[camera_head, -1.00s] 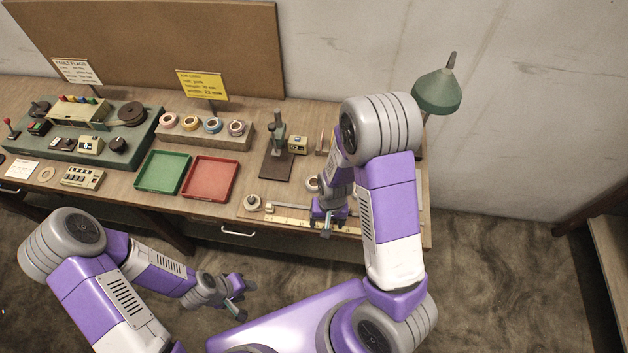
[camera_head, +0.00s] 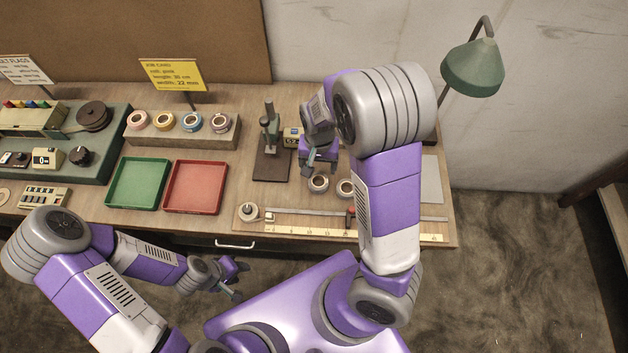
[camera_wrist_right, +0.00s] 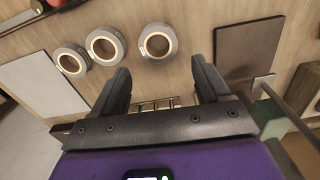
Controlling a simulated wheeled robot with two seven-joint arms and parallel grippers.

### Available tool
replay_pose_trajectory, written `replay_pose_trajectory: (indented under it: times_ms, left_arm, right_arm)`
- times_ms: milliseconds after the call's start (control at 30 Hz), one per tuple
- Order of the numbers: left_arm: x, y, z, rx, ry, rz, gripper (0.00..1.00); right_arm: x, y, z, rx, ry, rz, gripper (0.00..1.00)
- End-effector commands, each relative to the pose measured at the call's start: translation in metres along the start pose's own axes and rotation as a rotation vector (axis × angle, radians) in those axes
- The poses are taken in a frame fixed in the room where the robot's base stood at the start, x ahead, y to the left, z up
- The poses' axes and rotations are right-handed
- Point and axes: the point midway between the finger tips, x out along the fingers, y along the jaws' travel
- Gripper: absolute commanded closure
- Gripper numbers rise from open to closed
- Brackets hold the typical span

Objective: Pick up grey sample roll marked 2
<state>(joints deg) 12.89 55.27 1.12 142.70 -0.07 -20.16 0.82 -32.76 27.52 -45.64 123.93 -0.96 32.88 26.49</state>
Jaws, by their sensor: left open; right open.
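Three grey sample rolls lie flat on the bench in the right wrist view: a right one (camera_wrist_right: 143,43), a middle one (camera_wrist_right: 104,31) and a left one (camera_wrist_right: 72,51). I cannot read any number on them, so I cannot tell which is marked 2. Two show in the head view, a left roll (camera_head: 318,190) and one right of it (camera_head: 345,195); my right arm hides the third. My right gripper (camera_head: 320,163) is open and empty above the bench, just behind the left roll; its fingers also show in the wrist view (camera_wrist_right: 162,72). My left gripper (camera_head: 238,281) is open and empty in front of the bench.
A stand on a dark base (camera_head: 271,168) is left of my right gripper. A ruler (camera_head: 290,226) with a slider runs along the front edge. A red tray (camera_head: 195,187), a green tray (camera_head: 137,184) and a rack (camera_head: 181,138) of tape rolls are further left. A green lamp (camera_head: 472,68) stands right.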

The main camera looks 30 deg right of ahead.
Motion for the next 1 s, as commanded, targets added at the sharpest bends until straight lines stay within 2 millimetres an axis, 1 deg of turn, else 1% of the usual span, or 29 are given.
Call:
replay_pose_trajectory:
  times_ms: [33, 167, 367, 533, 633, 767, 967, 1000]
  left_arm:
    - [0.007, -0.003, 0.000, 0.000, 0.000, 0.000, 0.57]
    - [0.012, -0.004, -0.001, 0.000, 0.000, 0.000, 0.57]
    - [0.019, -0.007, -0.001, 0.000, 0.000, 0.000, 0.57]
    - [0.031, -0.011, -0.001, 0.000, 0.000, 0.000, 0.57]
    - [0.035, -0.013, -0.002, 0.000, 0.000, 0.000, 0.57]
    - [0.037, -0.014, -0.002, 0.000, 0.000, 0.000, 0.57]
    - [0.036, -0.013, -0.002, 0.000, 0.000, 0.000, 0.57]
    - [0.036, -0.013, -0.002, 0.000, 0.000, 0.000, 0.57]
  right_arm:
    - [0.007, 0.000, 0.000, 0.000, 0.000, 0.000, 0.24]
    - [0.017, 0.000, 0.000, 0.000, 0.000, 0.000, 0.24]
    - [0.039, 0.001, 0.002, 0.001, -0.001, 0.001, 0.24]
    - [0.065, 0.004, 0.007, 0.000, -0.002, 0.001, 0.24]
    - [0.078, 0.004, 0.007, 0.000, -0.001, 0.002, 0.24]
    - [0.084, 0.004, 0.006, 0.000, 0.000, 0.000, 0.24]
    - [0.083, 0.004, 0.006, 0.000, 0.001, 0.000, 0.24]
    - [0.083, 0.004, 0.006, 0.000, 0.001, 0.000, 0.29]
